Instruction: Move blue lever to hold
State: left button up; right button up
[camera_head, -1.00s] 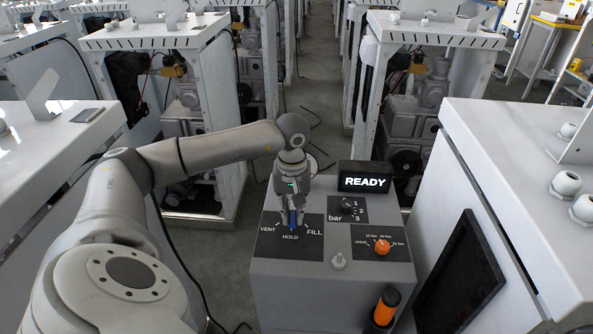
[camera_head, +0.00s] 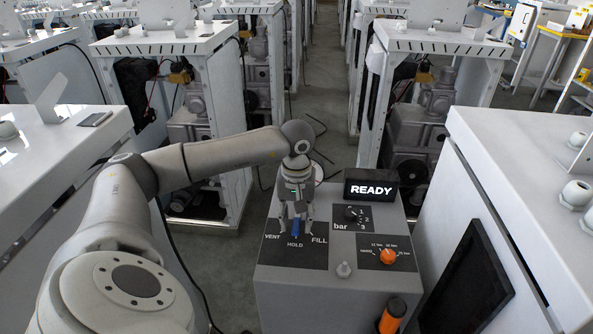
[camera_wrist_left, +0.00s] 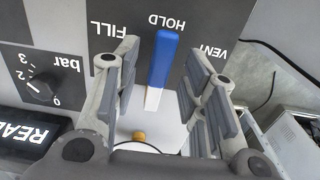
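The blue lever (camera_head: 296,228) stands on the dark VENT/HOLD/FILL panel (camera_head: 318,255) on top of the grey dispenser box. In the left wrist view the lever (camera_wrist_left: 163,58) has a blue end and a pale lower part, and its blue end points at the HOLD label. My left gripper (camera_head: 296,222) is over the panel with its fingers spread on both sides of the lever. In the left wrist view the gripper (camera_wrist_left: 160,80) is open, with a gap between each finger and the lever. My right gripper is not in view.
A READY display (camera_head: 371,189), a bar knob (camera_head: 352,213) and an orange timer knob (camera_head: 387,256) are right of the lever.

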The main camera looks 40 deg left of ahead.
aim_at(297, 223)
pick_arm(q)
notch_tip(297, 223, up, 12)
dwell(0.6)
jog(key=shift+d+f, duration=0.1)
dwell(0.4)
